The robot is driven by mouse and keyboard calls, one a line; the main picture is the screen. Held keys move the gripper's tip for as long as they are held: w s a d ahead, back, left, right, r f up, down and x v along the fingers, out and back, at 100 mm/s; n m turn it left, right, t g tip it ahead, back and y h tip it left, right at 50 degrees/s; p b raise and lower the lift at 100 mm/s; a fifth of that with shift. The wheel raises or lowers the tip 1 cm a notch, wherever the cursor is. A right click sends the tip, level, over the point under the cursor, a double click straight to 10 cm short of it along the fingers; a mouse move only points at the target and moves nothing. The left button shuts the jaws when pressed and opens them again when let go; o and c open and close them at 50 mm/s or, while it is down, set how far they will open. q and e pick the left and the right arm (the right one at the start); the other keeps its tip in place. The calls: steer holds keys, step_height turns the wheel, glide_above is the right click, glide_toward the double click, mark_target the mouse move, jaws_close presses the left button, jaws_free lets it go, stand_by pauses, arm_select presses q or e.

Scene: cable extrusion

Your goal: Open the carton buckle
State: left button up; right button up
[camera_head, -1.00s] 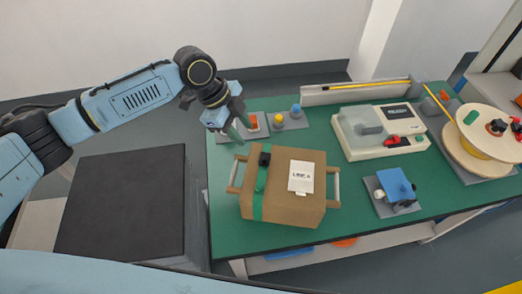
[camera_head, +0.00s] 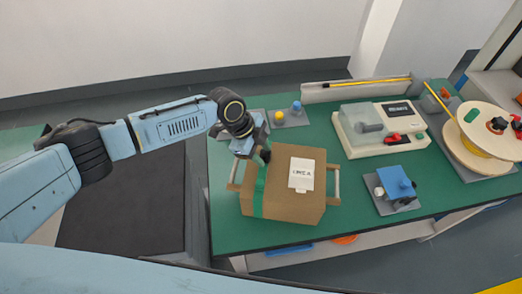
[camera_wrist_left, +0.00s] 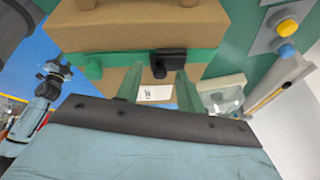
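The brown carton (camera_head: 300,205) stands on the green table with a white label on top and a green strap (camera_head: 258,200) around its left part. The black buckle (camera_wrist_left: 170,58) sits on the strap in the left wrist view. In the head view my left gripper (camera_head: 253,155) is over the carton's back left corner and mostly hides the buckle. In the left wrist view my left gripper (camera_wrist_left: 160,72) is open. Its two green fingers are apart, pointing at the strap near the buckle, with nothing clearly held between them. Contact cannot be told.
A grey and white machine (camera_head: 380,130) stands right of the carton, with a blue block device (camera_head: 396,185) in front of it. A cable spool (camera_head: 485,130) is at the far right. Yellow and blue buttons (camera_head: 287,116) lie behind the carton. A light-blue arm (camera_wrist_left: 40,100) shows in the wrist view.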

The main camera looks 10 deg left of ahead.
arm_select(q)
jaws_close()
